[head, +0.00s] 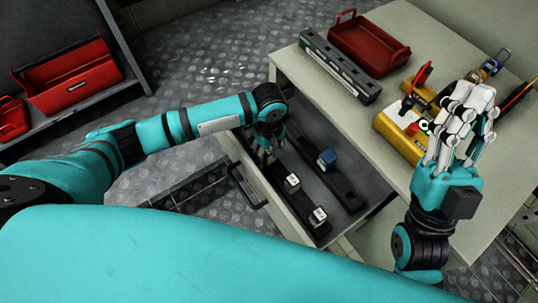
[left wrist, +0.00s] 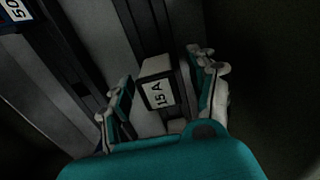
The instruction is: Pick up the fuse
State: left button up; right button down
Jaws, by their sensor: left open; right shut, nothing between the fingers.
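A fuse marked 15 A (left wrist: 157,93), pale with dark edges, sits in a dark rail in the left wrist view. My left gripper (left wrist: 162,72) is open, with one finger on each side of this fuse; I cannot tell whether they touch it. In the head view my left gripper (head: 266,154) reaches down into the open drawer (head: 367,212), and it largely hides that fuse. Two white-topped fuses (head: 292,183) (head: 318,216) sit nearer in the same rail. A blue fuse (head: 327,159) sits in the other rail. My right gripper (head: 466,112) is shut and empty above the tabletop.
The pale tabletop (head: 390,106) holds a red tray (head: 369,43), a long dark case (head: 340,67) and yellow meters (head: 398,138) close to my right gripper. Red bins (head: 72,78) stand on a shelf at left. The metal floor (head: 215,60) is clear behind my left arm.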

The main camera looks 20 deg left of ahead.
pick_arm(q)
jog(key=shift+f, duration=0.15)
jog(key=c, duration=1.1)
grip_shut()
